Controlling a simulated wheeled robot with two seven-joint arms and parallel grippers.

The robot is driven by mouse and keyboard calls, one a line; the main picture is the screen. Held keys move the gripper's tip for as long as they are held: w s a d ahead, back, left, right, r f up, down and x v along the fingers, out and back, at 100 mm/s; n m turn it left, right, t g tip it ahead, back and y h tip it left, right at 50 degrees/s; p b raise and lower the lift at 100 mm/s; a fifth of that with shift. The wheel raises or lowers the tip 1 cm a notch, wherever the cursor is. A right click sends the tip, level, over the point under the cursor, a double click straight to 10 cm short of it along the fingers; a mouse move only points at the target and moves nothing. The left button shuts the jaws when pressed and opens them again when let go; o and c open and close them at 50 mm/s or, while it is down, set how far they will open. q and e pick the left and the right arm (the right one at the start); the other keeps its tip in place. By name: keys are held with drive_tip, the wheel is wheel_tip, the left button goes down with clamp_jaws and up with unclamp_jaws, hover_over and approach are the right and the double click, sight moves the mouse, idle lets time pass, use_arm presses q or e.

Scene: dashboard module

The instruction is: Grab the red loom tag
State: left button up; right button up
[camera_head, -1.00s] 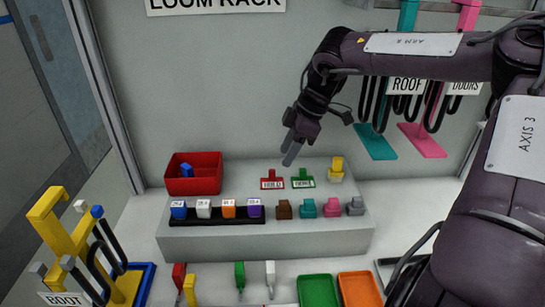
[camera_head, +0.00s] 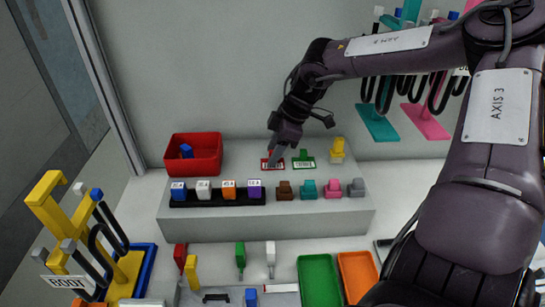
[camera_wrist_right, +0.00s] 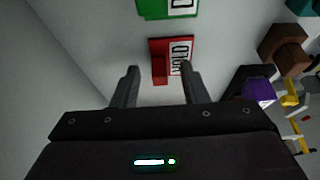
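The red loom tag (camera_head: 272,164) lies on the grey raised block, with a white label that reads HOLD in the right wrist view (camera_wrist_right: 172,60). My right gripper (camera_head: 274,150) is just above the tag and partly covers it in the head view. In the right wrist view its two fingers (camera_wrist_right: 159,72) are spread apart, with the tag's red grip part between and just beyond the tips. Nothing is held. Whether the fingers touch the tag is not clear. My left gripper is not in view.
A green tag (camera_head: 303,160) lies close to the right of the red one. A red bin (camera_head: 208,140) stands to the left. A black strip (camera_head: 217,204) with several coloured connectors lies in front, and brown, teal, pink and grey pieces sit at front right.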

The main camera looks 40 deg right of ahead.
drive_tip(key=shift+c, duration=0.4)
clamp_jaws()
drive_tip(key=shift+r, duration=0.15)
